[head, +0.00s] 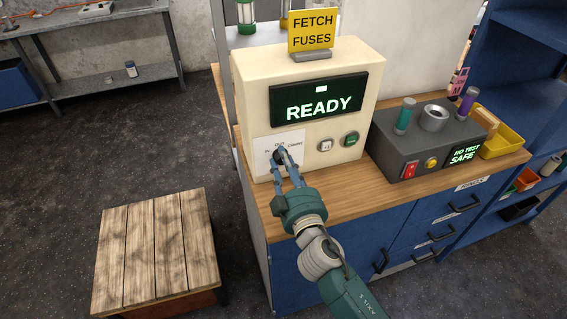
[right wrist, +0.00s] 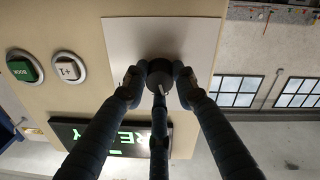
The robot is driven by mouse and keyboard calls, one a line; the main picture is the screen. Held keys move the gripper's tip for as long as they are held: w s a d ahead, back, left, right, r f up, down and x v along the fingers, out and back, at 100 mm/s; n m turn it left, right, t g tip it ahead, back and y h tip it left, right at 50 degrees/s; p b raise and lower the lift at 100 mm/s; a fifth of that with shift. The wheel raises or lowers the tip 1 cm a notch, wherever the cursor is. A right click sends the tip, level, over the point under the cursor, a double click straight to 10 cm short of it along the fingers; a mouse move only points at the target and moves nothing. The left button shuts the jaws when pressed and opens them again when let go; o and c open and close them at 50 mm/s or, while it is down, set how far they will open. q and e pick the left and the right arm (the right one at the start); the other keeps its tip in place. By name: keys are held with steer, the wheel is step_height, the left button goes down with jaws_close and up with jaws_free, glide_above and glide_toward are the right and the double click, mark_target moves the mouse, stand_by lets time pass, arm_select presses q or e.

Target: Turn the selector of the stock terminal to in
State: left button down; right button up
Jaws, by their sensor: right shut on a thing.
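The cream stock terminal (head: 248,95) stands on the wooden bench top, its display reading READY. Its selector (head: 280,153) is a dark round knob on a white plate, with small labels around it: one at left, OUT at the top, COUNT at right. My right gripper (head: 281,158) is shut on the selector. In the right wrist view, its fingers (right wrist: 158,80) hold the dark knob (right wrist: 161,67) from both sides. A pale pointer mark on the knob seems to point toward the OUT label. My left gripper is not in view.
A +1 button (head: 326,146) and a green button (head: 351,139) sit right of the selector. A grey fuse tester (head: 385,150) showing NO TEST SAFE and a yellow tray (head: 502,146) stand further right. A wooden-topped stool (head: 155,250) is at lower left.

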steer(key=shift+n+b, duration=0.35)
steer(key=shift+n, duration=4.05)
steer(key=shift+f, duration=0.1)
steer(key=o, duration=1.2)
steer(key=shift+a, duration=0.1)
steer(key=shift+c, duration=0.2)
steer(key=v, duration=1.2)
steer(key=shift+s+f, duration=0.1)
steer(key=shift+f, duration=0.1)
